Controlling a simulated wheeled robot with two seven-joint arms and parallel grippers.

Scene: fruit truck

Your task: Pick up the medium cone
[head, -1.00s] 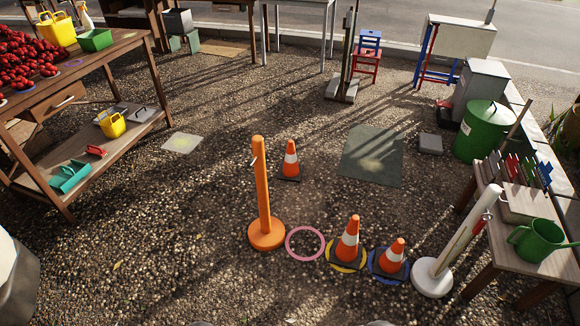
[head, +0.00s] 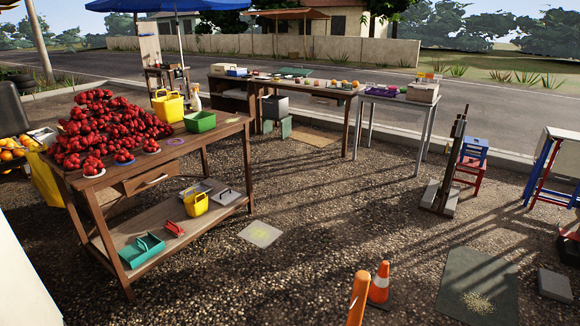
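One orange cone (head: 379,283) with a white band stands upright on the gravel near the bottom of the head view. Its dark base is partly hidden behind the top of an orange post (head: 358,297). No other cone is in view now, so its size cannot be compared here. Neither of my grippers is in view.
A wooden table (head: 222,141) with red fruit, a yellow can (head: 168,106) and a green bin (head: 200,121) stands at left. A dark mat (head: 470,285) and a grey block (head: 554,285) lie right of the cone. Gravel between table and cone is mostly clear.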

